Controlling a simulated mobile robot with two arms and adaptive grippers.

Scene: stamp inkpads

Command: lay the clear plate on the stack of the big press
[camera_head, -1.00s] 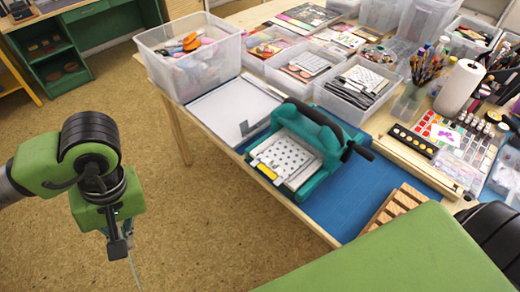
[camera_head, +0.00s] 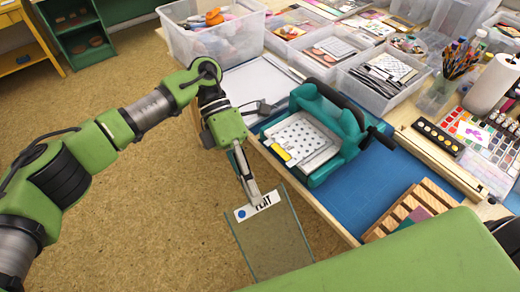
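The clear plate (camera_head: 272,238) is a thin see-through sheet with a white label and a blue dot at its upper end. My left gripper (camera_head: 254,196) is shut on that labelled end. The plate hangs tilted in front of the table's edge, over the floor. The big press (camera_head: 352,143) is teal with a dark roller and handle and stands on the table, right of and beyond the gripper. Its stack (camera_head: 303,138) is a pale dotted sheet on layers with a yellow tag, lying uncovered on the press bed. My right gripper is not in view.
A blue mat (camera_head: 362,200) lies under the press. A wooden rack (camera_head: 408,211) stands right of it. A white board (camera_head: 258,88) lies behind my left gripper. Clear bins (camera_head: 212,40) line the back. My green body part covers the lower right.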

